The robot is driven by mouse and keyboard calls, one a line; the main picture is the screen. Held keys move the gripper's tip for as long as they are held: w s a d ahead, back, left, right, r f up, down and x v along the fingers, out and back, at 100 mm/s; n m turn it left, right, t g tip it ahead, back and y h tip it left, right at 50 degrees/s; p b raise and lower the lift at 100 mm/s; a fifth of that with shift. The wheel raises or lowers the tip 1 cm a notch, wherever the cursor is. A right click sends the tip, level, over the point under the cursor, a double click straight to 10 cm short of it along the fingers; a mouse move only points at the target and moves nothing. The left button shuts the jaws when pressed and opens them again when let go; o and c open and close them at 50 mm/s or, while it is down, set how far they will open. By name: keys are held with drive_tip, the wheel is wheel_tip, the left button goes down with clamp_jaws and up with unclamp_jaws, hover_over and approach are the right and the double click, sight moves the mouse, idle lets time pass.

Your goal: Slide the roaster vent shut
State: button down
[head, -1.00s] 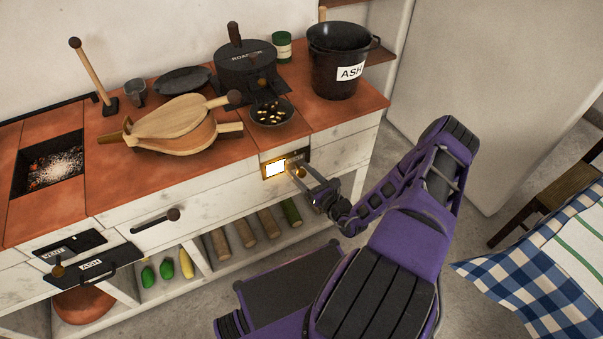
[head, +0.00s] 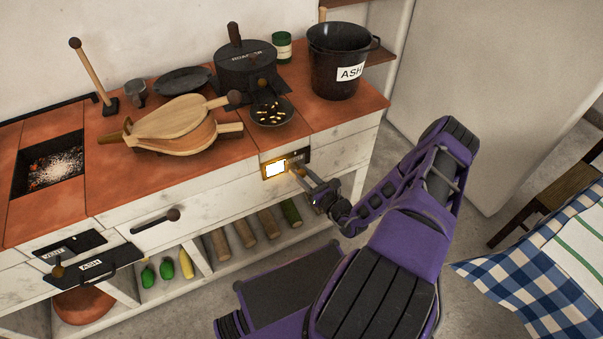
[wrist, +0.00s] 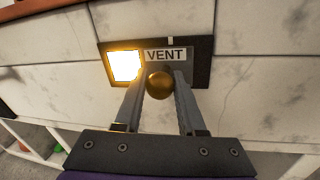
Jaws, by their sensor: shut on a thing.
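The roaster vent is a dark framed slot in the white front of the hearth, below the roaster (head: 245,65). Its slide plate (wrist: 183,55) is labelled VENT and sits toward the right of the frame. A bright glowing opening (wrist: 124,66) shows at the left, also in the head view (head: 275,169). A round brass knob (wrist: 159,85) stands out from the plate. My gripper (wrist: 159,92) is shut on the knob, one finger on each side of it. In the head view my gripper (head: 305,175) reaches the vent from the right.
A black ASH bucket (head: 337,62), a pan of pale pieces (head: 271,112) and wooden bellows (head: 172,125) stand on the worktop above. Logs (head: 270,222) lie on the shelf below. A checked-cloth table (head: 540,270) is at the right. Floor between is clear.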

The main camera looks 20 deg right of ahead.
idle(0.8)
drive_tip(key=a+p, duration=0.1)
drive_tip(key=a, duration=0.5)
drive_tip(key=shift+s+a, duration=0.2)
drive_tip(key=shift+a, duration=0.1)
drive_tip(key=c, duration=0.5)
unclamp_jaws()
drive_tip(key=shift+a, duration=0.1)
drive_tip(key=shift+c, duration=0.2)
drive_tip(key=p+v, duration=0.1)
drive_tip(key=v, duration=1.6)
drive_tip(key=shift+s+d+p, duration=0.15)
drive_tip(key=shift+d+p, duration=0.05)
drive_tip(key=shift+p, duration=0.1)
